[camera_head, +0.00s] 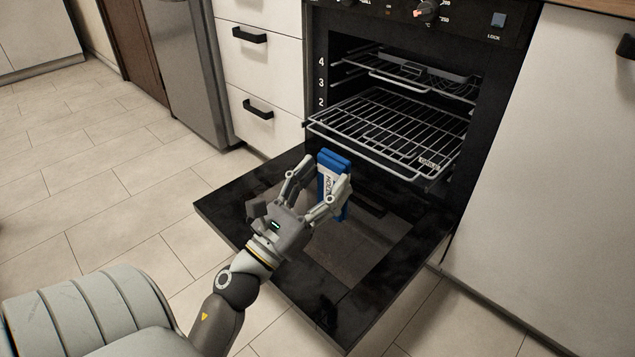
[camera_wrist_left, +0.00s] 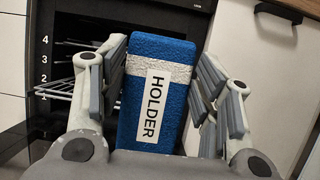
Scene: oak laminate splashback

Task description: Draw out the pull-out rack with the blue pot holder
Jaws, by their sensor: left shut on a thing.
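The blue pot holder (camera_head: 333,160) has a white band and a label reading HOLDER. My left gripper (camera_head: 324,178) is shut on it, with fingers on both sides, and holds it upright above the open oven door. In the left wrist view the pot holder (camera_wrist_left: 177,118) stands between the fingers. The lower wire rack (camera_head: 388,124), with a small tag at its front right, sticks out a little from the oven. The pot holder is in front of and below its front left edge, apparently apart from it. The rack's left part (camera_wrist_left: 68,87) shows in the wrist view.
A second rack (camera_head: 425,75) sits higher inside the oven (camera_head: 318,125). The oven door (camera_head: 228,205) is folded down below my gripper. White drawers (camera_head: 262,62) with black handles stand at left, a white cabinet (camera_head: 560,150) at right. The tiled floor (camera_head: 100,190) at left is clear.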

